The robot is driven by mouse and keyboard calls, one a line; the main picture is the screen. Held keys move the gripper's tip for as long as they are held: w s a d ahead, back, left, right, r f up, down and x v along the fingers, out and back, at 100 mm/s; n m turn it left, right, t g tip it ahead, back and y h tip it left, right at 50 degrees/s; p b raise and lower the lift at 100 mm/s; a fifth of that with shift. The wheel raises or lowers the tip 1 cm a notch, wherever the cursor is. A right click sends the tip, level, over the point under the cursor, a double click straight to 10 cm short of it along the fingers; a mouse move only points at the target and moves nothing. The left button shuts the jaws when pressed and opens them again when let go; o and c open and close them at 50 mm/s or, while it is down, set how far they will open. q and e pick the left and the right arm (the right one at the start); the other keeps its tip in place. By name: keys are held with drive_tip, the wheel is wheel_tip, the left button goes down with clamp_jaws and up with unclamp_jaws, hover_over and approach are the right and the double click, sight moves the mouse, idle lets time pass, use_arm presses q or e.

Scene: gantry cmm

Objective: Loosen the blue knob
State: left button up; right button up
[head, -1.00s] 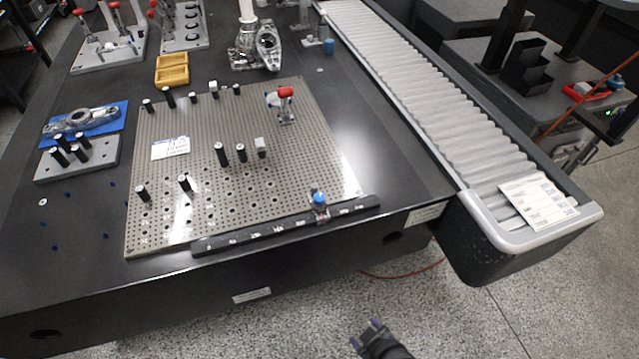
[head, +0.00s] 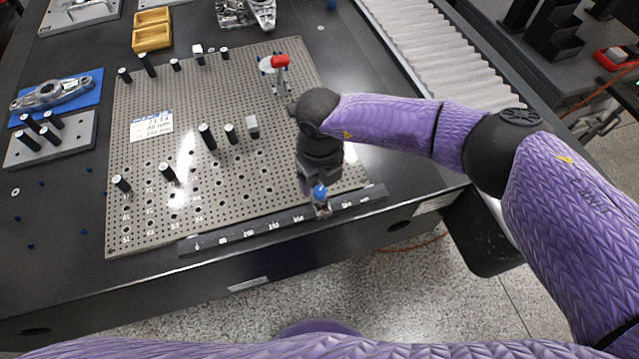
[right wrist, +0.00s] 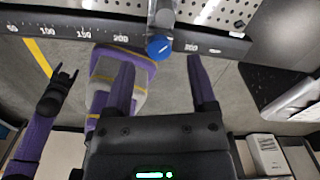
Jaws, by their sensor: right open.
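The blue knob (head: 320,191) sits on a small clamp at the front ruler bar (head: 225,238), near the right end of the perforated plate. In the right wrist view the knob (right wrist: 158,46) is between the lines of my two fingers, just beyond their tips. My right gripper (right wrist: 162,58) is open, with nothing between its fingers. In the head view my right gripper (head: 310,182) is above and right behind the knob, its fingers mostly hidden. My left gripper (right wrist: 64,76) shows at the left of the right wrist view, spread open and empty, away from the knob.
A yellow tray (head: 152,30) and a blue mat (head: 85,85) with a metal part lie beyond and left. A roller conveyor (head: 400,30) runs along the right.

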sight(319, 190)
wheel_tip(319, 190, down, 3)
drive_tip(key=shift+b, duration=0.35)
use_arm(q)
drive_tip(key=shift+s+a+f, duration=0.2)
drive_tip(key=shift+a+f, duration=0.35)
